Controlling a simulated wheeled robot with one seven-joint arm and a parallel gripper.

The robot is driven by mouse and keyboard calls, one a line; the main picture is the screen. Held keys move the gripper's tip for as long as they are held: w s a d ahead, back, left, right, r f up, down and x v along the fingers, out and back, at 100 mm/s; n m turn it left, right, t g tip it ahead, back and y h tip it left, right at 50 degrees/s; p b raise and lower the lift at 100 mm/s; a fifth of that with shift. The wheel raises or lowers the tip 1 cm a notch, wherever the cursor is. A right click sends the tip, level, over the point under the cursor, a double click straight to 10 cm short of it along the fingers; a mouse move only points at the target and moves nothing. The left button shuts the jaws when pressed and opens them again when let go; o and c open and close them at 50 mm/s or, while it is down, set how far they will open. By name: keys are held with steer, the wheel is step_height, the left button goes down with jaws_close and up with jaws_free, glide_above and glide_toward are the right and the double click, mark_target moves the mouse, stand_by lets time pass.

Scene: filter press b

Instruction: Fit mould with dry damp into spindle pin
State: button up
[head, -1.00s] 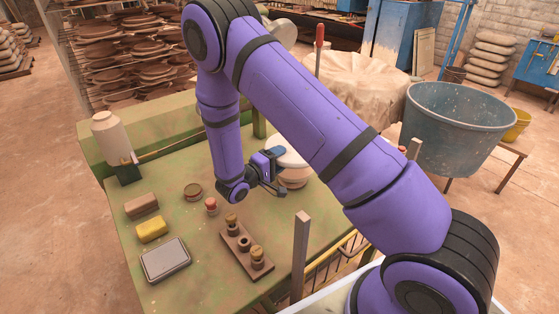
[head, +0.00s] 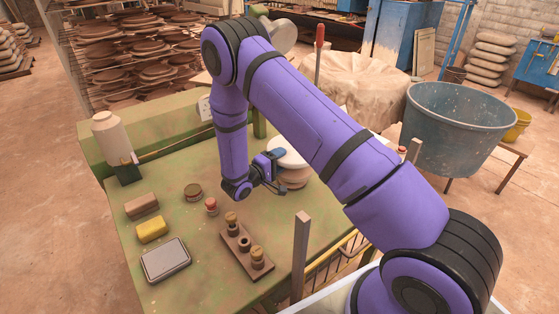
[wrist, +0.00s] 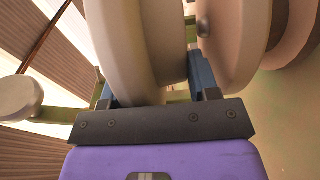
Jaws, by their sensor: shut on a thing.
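I cannot tell which part is the spindle pin. My arm hides part of the stack in the head view.
On the green table (head: 200,245) are a wooden board with knobs (head: 237,240), a red-topped piece (head: 211,205), a grey tin (head: 166,260), a yellow sponge (head: 152,231), a brown block (head: 141,206) and a white bottle (head: 111,135). A wooden post (head: 300,255) rises at the front edge.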

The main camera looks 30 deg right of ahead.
steer(key=shift+f, duration=0.55)
steer(key=o, duration=1.5)
steer(key=shift+s, duration=0.1)
